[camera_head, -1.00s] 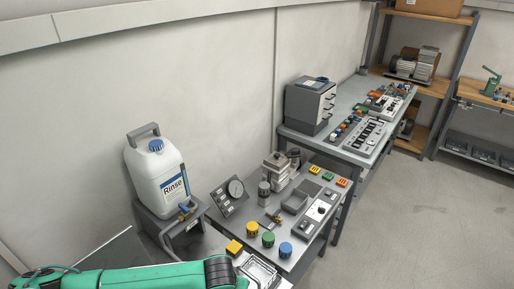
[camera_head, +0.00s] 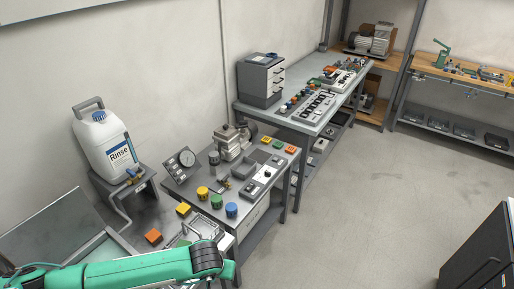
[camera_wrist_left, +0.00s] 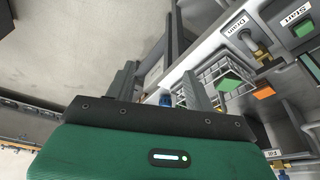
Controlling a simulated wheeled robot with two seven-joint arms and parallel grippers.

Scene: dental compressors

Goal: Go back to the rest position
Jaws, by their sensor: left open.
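My left gripper (camera_wrist_left: 162,90) shows in the left wrist view with its two grey fingers apart and nothing between them. In the head view my green left arm comes in along the bottom left, and its gripper cannot be made out. My right gripper is in neither view. In the left wrist view a wire basket (camera_wrist_left: 222,75) lies beyond the fingers to the right, beside a panel with a "Drain" label and a green "Start" button (camera_wrist_left: 303,28).
A white "Rinse" jug (camera_head: 104,146) stands on a grey stand at left. A black cabinet (camera_head: 482,255) is at lower right. The floor (camera_head: 370,205) between is clear.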

